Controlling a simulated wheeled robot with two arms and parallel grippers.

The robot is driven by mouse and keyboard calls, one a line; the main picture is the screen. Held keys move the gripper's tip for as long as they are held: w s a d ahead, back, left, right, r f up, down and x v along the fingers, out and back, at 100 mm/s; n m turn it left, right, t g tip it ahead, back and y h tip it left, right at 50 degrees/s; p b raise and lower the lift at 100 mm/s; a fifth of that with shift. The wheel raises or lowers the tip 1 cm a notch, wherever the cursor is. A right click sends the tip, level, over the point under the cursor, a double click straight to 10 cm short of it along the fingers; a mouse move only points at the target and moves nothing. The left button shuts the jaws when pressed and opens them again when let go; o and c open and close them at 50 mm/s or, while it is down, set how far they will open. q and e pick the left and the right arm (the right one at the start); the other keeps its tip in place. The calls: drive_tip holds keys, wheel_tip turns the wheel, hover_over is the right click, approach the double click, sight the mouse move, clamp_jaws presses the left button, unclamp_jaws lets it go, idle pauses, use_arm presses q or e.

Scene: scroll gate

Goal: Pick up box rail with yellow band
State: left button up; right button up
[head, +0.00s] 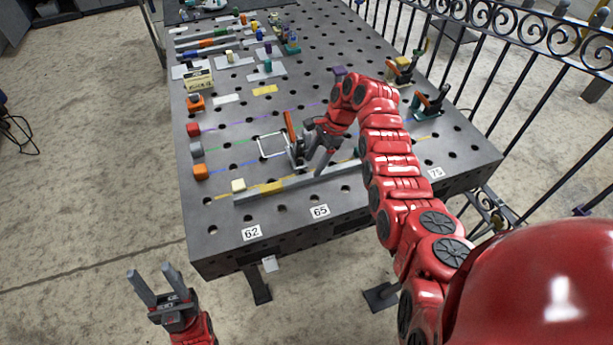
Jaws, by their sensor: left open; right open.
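The box rail (304,182) is a long grey bar lying along the near part of the perforated metal table. A yellow band (271,188) marks it left of its middle. My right gripper (311,172) is open, with its fingers pointing down at the rail, right of the yellow band. I cannot tell whether the fingers touch the rail. My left gripper (154,279) is open and empty, off the table at the lower left, over the floor.
An upright orange-handled clamp (293,143) stands just behind the rail by my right gripper. A pale yellow block (238,185) is at the rail's left end. Orange, grey and red blocks line the left edge. More clamps (428,103) stand at right, near a black railing (480,70).

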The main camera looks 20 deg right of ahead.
sight(307, 176)
drive_tip(key=shift+a+f+p, duration=0.15)
drive_tip(key=shift+f+p, duration=0.15)
drive_tip(key=p+x, duration=0.1)
drive_tip(key=x, duration=0.2)
drive_tip(key=shift+w+f, duration=0.15)
drive_tip(key=shift+f, duration=0.2)
drive_tip(key=shift+a+f, duration=0.25)
drive_tip(key=shift+f, duration=0.25)
clamp_jaws()
idle(0.7)
